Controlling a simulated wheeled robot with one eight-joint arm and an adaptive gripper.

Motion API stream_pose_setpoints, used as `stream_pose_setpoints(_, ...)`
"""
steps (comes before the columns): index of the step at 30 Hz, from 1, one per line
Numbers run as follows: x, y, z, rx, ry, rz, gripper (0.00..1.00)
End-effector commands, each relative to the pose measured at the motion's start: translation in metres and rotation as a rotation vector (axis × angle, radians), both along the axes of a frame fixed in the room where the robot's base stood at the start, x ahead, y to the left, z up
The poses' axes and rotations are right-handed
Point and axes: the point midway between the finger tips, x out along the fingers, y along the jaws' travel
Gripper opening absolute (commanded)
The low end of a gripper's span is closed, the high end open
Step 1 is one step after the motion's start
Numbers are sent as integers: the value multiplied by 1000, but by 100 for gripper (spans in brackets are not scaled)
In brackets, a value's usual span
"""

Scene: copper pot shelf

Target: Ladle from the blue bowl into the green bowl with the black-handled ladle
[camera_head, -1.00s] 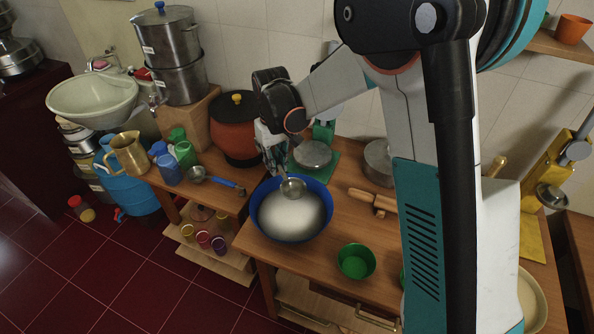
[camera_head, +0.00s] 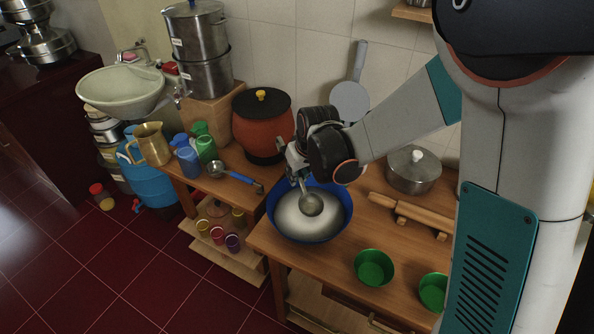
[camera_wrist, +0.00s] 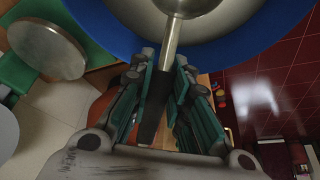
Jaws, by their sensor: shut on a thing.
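My gripper (camera_head: 299,166) is shut on the black handle (camera_wrist: 153,105) of a ladle, whose steel stem (camera_wrist: 171,42) runs on from the fingers in the wrist view. The ladle's round steel cup (camera_head: 311,204) is over the white contents of the blue bowl (camera_head: 347,226), inside its rim outline; I cannot tell whether it touches them. The bowl's rim also shows in the wrist view (camera_wrist: 108,40). A green bowl (camera_head: 374,267) stands on the table to the right and in front of the blue bowl. A second green bowl (camera_head: 433,291) is farther right, partly hidden by my arm.
A rolling pin (camera_head: 410,213) and a lidded steel pot (camera_head: 413,170) lie behind the green bowls. A red-brown pot (camera_head: 263,130) stands behind my gripper. Another ladle with a blue handle (camera_head: 240,177) lies on the left table. Table around the nearer green bowl is clear.

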Motion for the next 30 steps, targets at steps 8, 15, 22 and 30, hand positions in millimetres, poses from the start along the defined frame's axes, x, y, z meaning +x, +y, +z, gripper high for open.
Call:
stream_pose_setpoints(8, 0, 0, -26, 0, 1, 0, 0)
stream_pose_setpoints(15, 0, 0, -41, 0, 1, 0, 0)
stream_pose_setpoints(22, 0, 0, -46, 0, 1, 0, 0)
stream_pose_setpoints(30, 0, 0, -46, 0, 1, 0, 0)
